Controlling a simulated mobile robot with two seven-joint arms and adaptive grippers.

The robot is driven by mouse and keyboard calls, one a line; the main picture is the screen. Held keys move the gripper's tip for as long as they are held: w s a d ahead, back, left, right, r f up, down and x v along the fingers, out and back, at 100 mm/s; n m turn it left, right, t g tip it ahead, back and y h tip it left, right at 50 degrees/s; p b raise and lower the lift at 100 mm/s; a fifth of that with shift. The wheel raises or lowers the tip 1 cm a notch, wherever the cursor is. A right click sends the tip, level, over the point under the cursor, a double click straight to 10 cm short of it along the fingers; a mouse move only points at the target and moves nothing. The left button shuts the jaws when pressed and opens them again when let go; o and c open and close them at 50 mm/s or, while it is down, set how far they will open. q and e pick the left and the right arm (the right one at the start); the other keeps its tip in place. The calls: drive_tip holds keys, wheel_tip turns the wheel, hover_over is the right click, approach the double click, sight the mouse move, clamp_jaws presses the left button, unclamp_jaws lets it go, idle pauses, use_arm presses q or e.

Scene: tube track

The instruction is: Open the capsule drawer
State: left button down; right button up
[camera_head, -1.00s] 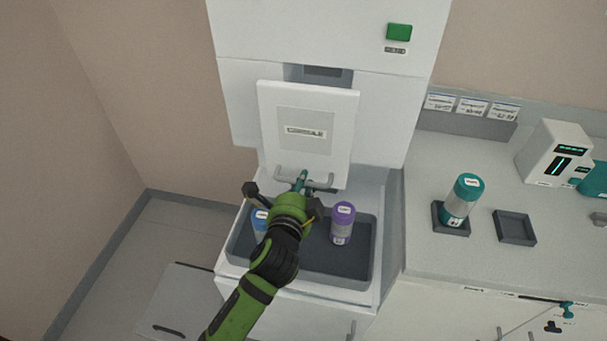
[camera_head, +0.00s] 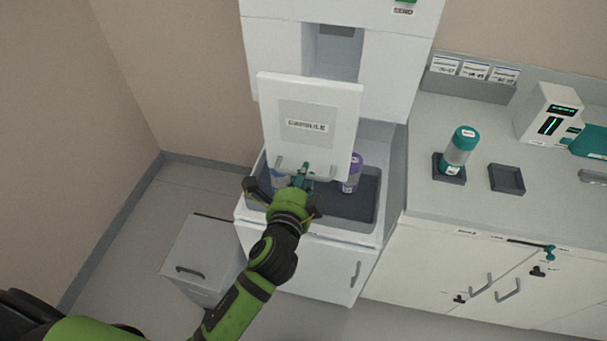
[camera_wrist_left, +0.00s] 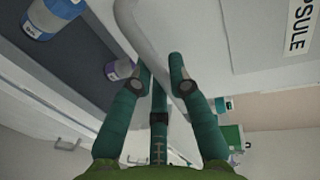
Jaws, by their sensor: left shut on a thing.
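The capsule drawer front (camera_head: 307,103) is a white panel with a label reading CAPSULE, in the middle of the head view. A grey bar handle (camera_head: 327,174) runs along its lower part; it also crosses the top of the left wrist view (camera_wrist_left: 148,38). My left gripper (camera_head: 300,178) is shut on the handle, with its teal fingers on both sides of the bar. The panel stands out from the white machine, and a recess (camera_head: 339,52) shows behind its top. My right gripper is not in view.
A dark tray (camera_head: 352,208) below holds a purple-capped container (camera_head: 354,172) and a blue one (camera_head: 279,180), both partly hidden. On the right counter stand a teal-capped container (camera_head: 460,150) and an empty dark holder (camera_head: 507,180). A grey bin (camera_head: 205,250) stands on the floor.

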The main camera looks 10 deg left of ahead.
use_arm(q)
drive_tip(key=c, duration=1.2)
unclamp_jaws()
drive_tip(key=shift+o, duration=0.2)
drive_tip(key=shift+s, duration=0.1)
drive_tip(key=s+r, duration=0.2)
drive_tip(key=s, duration=0.9)
drive_tip(key=shift+s+r, duration=0.2)
drive_tip(key=shift+s, duration=0.15)
